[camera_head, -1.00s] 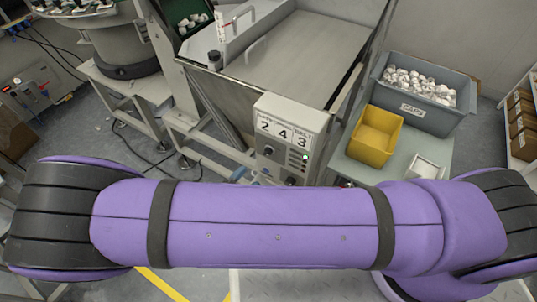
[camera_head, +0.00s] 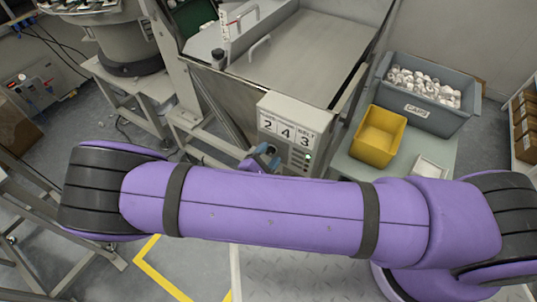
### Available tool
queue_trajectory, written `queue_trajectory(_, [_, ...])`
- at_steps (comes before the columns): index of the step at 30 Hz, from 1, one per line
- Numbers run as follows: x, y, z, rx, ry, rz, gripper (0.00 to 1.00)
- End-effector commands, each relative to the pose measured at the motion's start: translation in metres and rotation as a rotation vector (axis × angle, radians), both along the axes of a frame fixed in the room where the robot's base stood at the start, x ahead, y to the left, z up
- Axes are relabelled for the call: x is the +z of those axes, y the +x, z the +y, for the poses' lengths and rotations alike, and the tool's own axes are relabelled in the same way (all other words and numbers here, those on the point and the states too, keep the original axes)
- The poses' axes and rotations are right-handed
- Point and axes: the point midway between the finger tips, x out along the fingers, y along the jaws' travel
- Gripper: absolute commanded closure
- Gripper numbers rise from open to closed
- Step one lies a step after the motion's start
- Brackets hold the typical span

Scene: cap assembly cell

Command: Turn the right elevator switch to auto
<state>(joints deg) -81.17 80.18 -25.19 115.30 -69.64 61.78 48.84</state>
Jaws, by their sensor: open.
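The grey control box (camera_head: 290,125) stands at the front of the metal hopper. It carries the figures 2, 4 and 3, a partly legible label ending in "BELT", and a lit green lamp (camera_head: 308,156). Its lower left face is covered by my gripper (camera_head: 264,156), which shows only as a small blue-grey and dark end above my purple arm. The gripper is open, at or close to the box front; I cannot tell whether it touches. The right elevator switch cannot be made out, nor its setting.
My purple arm spans the lower picture and hides the floor behind it. A yellow bin (camera_head: 379,136) and a grey crate of white caps (camera_head: 425,95) stand on a table at the right. The metal hopper (camera_head: 300,60) is behind the box. A bowl feeder (camera_head: 122,40) is at upper left.

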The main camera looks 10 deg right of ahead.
Motion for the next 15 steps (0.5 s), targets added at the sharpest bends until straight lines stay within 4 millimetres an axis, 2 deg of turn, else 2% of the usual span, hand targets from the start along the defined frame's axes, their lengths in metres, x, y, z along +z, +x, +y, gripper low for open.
queue_trajectory(8, [-0.0001,0.0014,-0.0012,0.000,-0.001,0.001,0.45])
queue_trajectory(9, [-0.0001,0.0013,-0.0012,0.000,-0.001,0.001,0.50])
queue_trajectory(15, [-0.0001,0.0013,-0.0011,0.000,-0.001,0.001,0.92])
